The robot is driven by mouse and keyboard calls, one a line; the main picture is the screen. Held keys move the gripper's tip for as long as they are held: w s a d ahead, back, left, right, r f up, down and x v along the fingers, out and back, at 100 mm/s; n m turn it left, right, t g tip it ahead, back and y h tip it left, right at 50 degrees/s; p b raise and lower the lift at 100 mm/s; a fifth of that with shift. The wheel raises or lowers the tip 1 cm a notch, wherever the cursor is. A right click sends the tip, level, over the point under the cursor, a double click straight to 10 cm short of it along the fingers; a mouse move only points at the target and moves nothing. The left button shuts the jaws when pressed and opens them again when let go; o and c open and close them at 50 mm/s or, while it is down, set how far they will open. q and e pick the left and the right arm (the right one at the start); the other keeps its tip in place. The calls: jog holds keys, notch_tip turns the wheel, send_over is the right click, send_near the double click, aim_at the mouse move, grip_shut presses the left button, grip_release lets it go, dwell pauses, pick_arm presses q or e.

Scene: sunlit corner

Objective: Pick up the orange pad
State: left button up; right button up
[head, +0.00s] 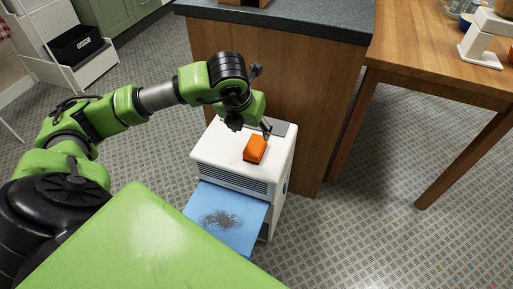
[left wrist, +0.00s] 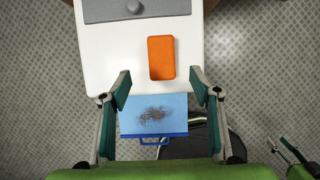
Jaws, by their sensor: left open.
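The orange pad (head: 255,149) lies on the white top of a small boxy appliance (head: 213,148). In the left wrist view the pad (left wrist: 161,57) is an upright orange rectangle, fully visible, just beyond the fingertips. My left gripper (head: 252,129) is over the appliance top, close to the pad, pointing down. In the left wrist view my left gripper (left wrist: 161,91) is open and empty, its fingers spread wider than the pad. Part of what seems to be my right gripper (left wrist: 290,152) shows at the lower right of that view; its jaw state is unclear.
A blue tray (head: 246,207) with a dark crumb pile (head: 220,219) sticks out from the appliance front. A grey plate with a knob (left wrist: 136,8) is behind the pad. A wooden counter (head: 290,95) stands behind, and a wooden table (head: 430,60) at right.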

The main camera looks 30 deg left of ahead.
pick_arm(q)
send_over(255, 145)
jog(key=s, duration=0.1)
notch_tip(255, 145, down, 5)
jog(key=shift+s+f+b, duration=0.1)
jog(key=shift+b, duration=0.2)
jog(key=x, duration=0.5)
jog(key=shift+s+d+f+b, duration=0.15)
jog(key=shift+d+f+b, duration=0.05)
jog(key=shift+b, duration=0.2)
pick_arm(e)
notch_tip(255, 145, up, 6)
jog(key=shift+s, duration=0.3)
pick_arm(q)
jog(key=shift+f, duration=0.1)
pick_arm(e)
jog(key=shift+d+r, duration=0.1)
jog(key=shift+r, duration=0.45)
jog(key=shift+s, duration=0.25)
pick_arm(q)
jog(key=shift+f, duration=0.1)
pick_arm(e)
jog(key=shift+r, duration=0.3)
pick_arm(q)
jog(key=shift+b, duration=0.3)
pick_arm(e)
jog(key=shift+s+d, duration=0.1)
jog(key=shift+s, duration=0.05)
jog(key=shift+r, duration=0.15)
jog(key=shift+r+t, duration=0.3)
